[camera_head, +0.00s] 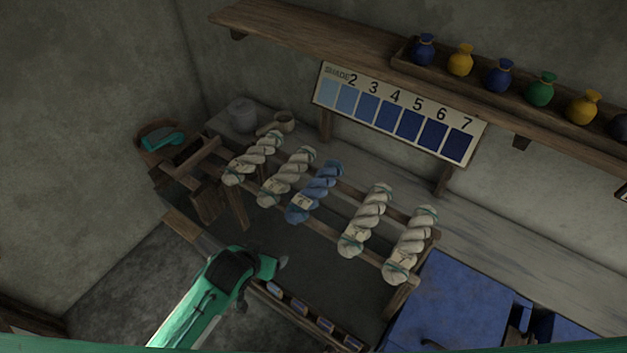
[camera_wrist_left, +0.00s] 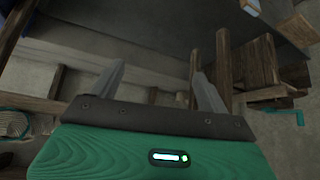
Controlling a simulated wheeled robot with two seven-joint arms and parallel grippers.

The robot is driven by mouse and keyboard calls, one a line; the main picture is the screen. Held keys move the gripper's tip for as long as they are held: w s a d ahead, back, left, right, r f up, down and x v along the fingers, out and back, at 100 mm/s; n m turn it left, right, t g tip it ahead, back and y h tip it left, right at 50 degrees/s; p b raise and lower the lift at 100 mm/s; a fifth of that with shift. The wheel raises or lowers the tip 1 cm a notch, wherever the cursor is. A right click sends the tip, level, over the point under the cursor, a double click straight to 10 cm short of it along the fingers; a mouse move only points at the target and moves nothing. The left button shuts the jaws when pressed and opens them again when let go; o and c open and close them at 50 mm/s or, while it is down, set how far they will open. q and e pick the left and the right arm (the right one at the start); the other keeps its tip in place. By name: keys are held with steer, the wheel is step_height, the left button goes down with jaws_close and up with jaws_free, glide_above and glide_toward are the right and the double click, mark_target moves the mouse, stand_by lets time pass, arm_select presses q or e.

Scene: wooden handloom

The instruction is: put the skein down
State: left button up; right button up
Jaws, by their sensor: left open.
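A blue twisted skein (camera_head: 322,182) with a pale tag lies across the wooden rack (camera_head: 398,302), in the middle of a row. Cream skeins with teal ties lie on both sides of it, including one at the left (camera_head: 252,160) and one at the right end (camera_head: 410,247). My left gripper (camera_head: 265,285) is low at the near side of the rack, apart from the skeins. In the left wrist view its fingers (camera_wrist_left: 160,72) are spread with nothing between them. My right gripper is out of view.
A shade card (camera_head: 398,112) numbered up to 7 stands behind the rack. Tied jars line a shelf (camera_head: 310,35) above. A blue box-like surface (camera_head: 450,300) is at the right. A row of small blocks (camera_head: 300,308) lies just right of my left gripper.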

arm_select(q)
steer(key=w+d+r+m+t+h+p, duration=0.1)
steer(key=w+d+r+h, duration=0.15)
steer(key=r, duration=0.55)
steer(key=w+d+r+m+t+h+p, duration=0.15)
steer(key=d+r, duration=0.25)
steer(key=r, duration=0.4)
steer(key=p, duration=0.2)
glide_toward(312, 190)
steer(key=shift+m+g+y, duration=0.3)
steer(key=shift+m+g, duration=0.05)
steer(key=x, duration=0.5)
steer(key=shift+w+d+r, duration=0.15)
steer(key=shift+w+d, duration=0.1)
steer(key=shift+w, duration=0.15)
steer(key=shift+w+d+p, duration=0.2)
steer(key=shift+w+p, duration=0.05)
steer(key=shift+p, duration=0.4)
steer(key=p+x, duration=0.1)
steer(key=x, duration=0.2)
steer(key=shift+p, duration=0.4)
steer(key=shift+w+d+f, duration=0.3)
steer(key=shift+w+f, duration=0.2)
steer(key=shift+f, duration=0.2)
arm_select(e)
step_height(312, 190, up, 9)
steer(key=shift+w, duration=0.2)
arm_select(q)
steer(key=shift+c, duration=0.5)
